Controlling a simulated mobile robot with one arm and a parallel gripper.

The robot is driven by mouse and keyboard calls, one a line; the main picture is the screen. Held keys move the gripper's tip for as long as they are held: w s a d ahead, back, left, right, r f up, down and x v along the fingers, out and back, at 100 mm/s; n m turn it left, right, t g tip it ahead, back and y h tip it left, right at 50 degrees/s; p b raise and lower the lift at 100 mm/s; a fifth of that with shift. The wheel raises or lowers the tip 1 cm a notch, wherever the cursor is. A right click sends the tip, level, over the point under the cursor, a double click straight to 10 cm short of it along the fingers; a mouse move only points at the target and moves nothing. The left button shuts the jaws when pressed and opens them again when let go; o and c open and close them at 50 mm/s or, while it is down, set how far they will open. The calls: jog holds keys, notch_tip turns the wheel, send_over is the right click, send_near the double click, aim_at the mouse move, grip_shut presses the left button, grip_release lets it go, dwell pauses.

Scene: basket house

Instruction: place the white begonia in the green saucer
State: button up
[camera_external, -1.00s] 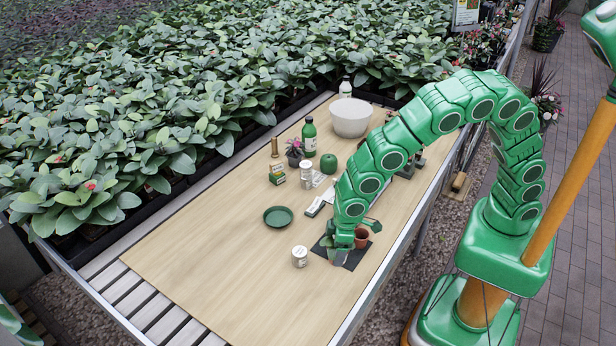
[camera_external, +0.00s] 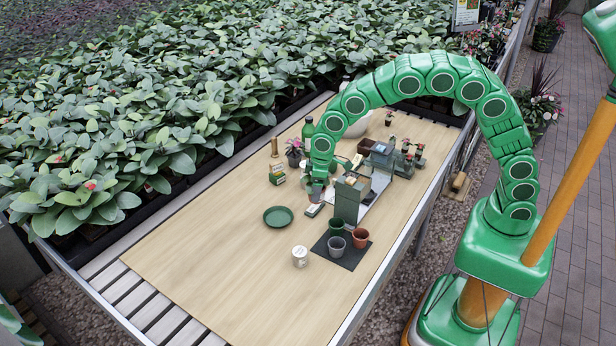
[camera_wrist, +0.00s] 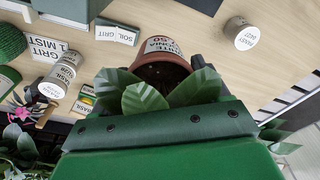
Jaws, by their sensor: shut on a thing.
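The green saucer (camera_external: 278,217) lies empty on the middle of the wooden table, left of my gripper. My gripper (camera_external: 317,190) points down to the right of and beyond the saucer. In the wrist view it is shut on a terracotta pot (camera_wrist: 160,74) with a pale label and broad green leaves (camera_wrist: 146,99). The fingertips are mostly hidden by leaves and the wrist. The saucer does not show in the wrist view.
A white tin (camera_external: 300,256) stands near the saucer. A grey-green box (camera_external: 347,204) stands close right of my gripper. A small box (camera_external: 277,174) is behind the saucer. The table's front left is clear.

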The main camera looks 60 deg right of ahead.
jog(key=shift+w+d, duration=0.45)
jog(key=shift+w+f, duration=0.15)
jog(key=shift+w, duration=0.15)
jog(key=w+a+f, duration=0.4)
jog(key=w, duration=0.4)
send_over(278, 219)
jog(key=shift+f, duration=4.3)
jog(key=o, duration=1.2)
jog(key=shift+f, duration=0.1)
jog(key=shift+o, duration=0.2)
